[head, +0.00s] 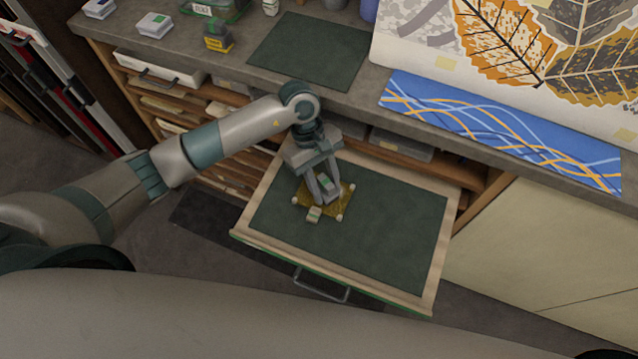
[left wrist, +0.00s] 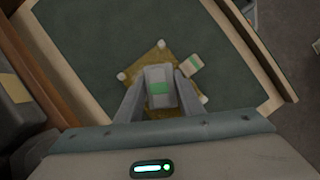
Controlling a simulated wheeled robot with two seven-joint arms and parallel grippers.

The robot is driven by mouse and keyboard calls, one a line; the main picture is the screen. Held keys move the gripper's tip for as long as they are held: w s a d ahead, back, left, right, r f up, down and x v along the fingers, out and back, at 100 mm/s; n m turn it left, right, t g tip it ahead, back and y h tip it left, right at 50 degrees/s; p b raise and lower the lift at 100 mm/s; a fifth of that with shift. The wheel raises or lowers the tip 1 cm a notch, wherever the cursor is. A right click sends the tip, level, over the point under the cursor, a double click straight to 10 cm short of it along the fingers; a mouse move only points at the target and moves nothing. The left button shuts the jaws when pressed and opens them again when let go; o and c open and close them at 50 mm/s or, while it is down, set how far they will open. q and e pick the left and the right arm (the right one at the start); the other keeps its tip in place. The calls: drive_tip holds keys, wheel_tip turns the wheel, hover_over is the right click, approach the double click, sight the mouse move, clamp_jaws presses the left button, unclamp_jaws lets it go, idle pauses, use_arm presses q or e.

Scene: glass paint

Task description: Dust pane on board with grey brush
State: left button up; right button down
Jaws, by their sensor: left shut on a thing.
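The amber pane (head: 340,200) lies on the dark green board (head: 400,225) inside a pulled-out, wood-framed drawer. White knobs sit at its corners; it also shows in the left wrist view (left wrist: 136,66). My left gripper (head: 324,192) points down over the pane, shut on a grey block with a green band, which I take for the grey brush (left wrist: 158,82). Whether the brush touches the pane I cannot tell. A small cream block with a green stripe (head: 314,214) lies at the pane's near edge; it also shows in the wrist view (left wrist: 193,65). My right gripper is not in view.
The drawer frame (head: 436,270) rims the board, with a metal handle (head: 322,288) in front. The board's right part is clear. The countertop behind carries a green mat (head: 310,50), a blue patterned strip (head: 500,130), and a yellow-black box (head: 217,38).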

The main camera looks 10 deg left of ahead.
sight(337, 192)
use_arm(q)
drive_tip(key=shift+s+d, duration=0.15)
drive_tip(key=shift+d, duration=0.5)
drive_tip(key=shift+d, duration=0.1)
drive_tip(key=shift+s+d+f+b, duration=0.15)
drive_tip(key=shift+d+b, duration=0.6)
drive_tip(key=shift+s+d+b, duration=0.25)
drive_tip(key=shift+d+b, duration=0.15)
drive_tip(key=shift+d, duration=0.5)
